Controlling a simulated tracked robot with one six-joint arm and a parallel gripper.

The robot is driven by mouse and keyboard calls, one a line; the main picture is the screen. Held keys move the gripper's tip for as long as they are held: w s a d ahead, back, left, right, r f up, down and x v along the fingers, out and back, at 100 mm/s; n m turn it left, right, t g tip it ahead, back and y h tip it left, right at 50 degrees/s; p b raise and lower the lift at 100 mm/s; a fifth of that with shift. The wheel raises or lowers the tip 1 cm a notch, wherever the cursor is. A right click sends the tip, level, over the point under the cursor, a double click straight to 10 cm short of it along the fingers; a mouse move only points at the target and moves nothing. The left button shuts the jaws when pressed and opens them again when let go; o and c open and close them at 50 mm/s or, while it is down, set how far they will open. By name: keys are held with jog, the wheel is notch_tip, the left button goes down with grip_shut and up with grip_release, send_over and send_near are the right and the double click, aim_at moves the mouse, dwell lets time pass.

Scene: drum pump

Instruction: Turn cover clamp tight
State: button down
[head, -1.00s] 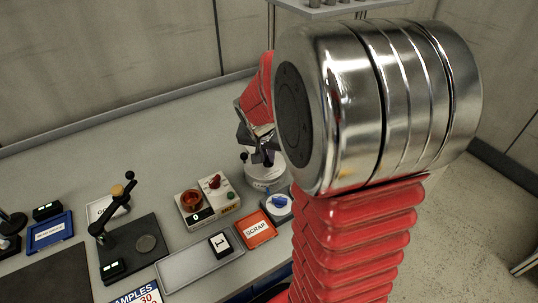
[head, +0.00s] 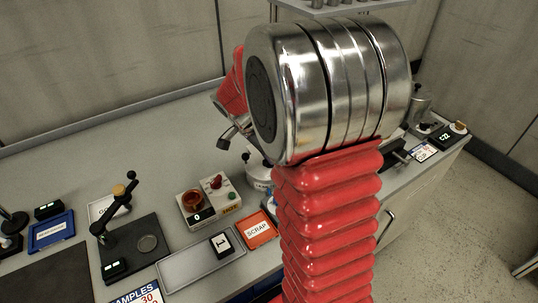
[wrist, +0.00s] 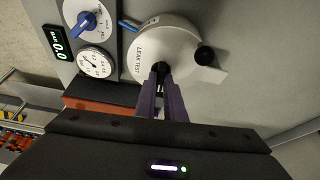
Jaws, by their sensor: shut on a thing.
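The leak test pot (wrist: 178,42) has a pale round cover marked LEAK TEST in the wrist view. A black ball knob (wrist: 204,55) sticks out at its right side. My gripper (wrist: 160,70) has its two purple fingers shut on a small dark piece at the near edge of the cover, which I take as the cover clamp. The fingers hide most of this piece, so its turn angle cannot be told. In the head view, my arm covers most of the pot (head: 259,174) and my fingers.
Beside the pot are a blue dial knob (wrist: 87,22), a round gauge (wrist: 95,62) and a display (wrist: 60,43). An orange SCRAP tray (head: 262,236), a control box (head: 222,191) and a grey tray (head: 185,273) stand nearby. The back left bench is clear.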

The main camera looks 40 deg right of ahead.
jog(key=shift+m, duration=0.4)
jog(key=c, duration=1.8)
grip_release()
jog(key=shift+c, duration=0.2)
jog(key=v, duration=1.3)
jog(key=shift+w+r, duration=0.25)
jog(key=shift+r, duration=0.05)
jog(key=shift+a, duration=0.1)
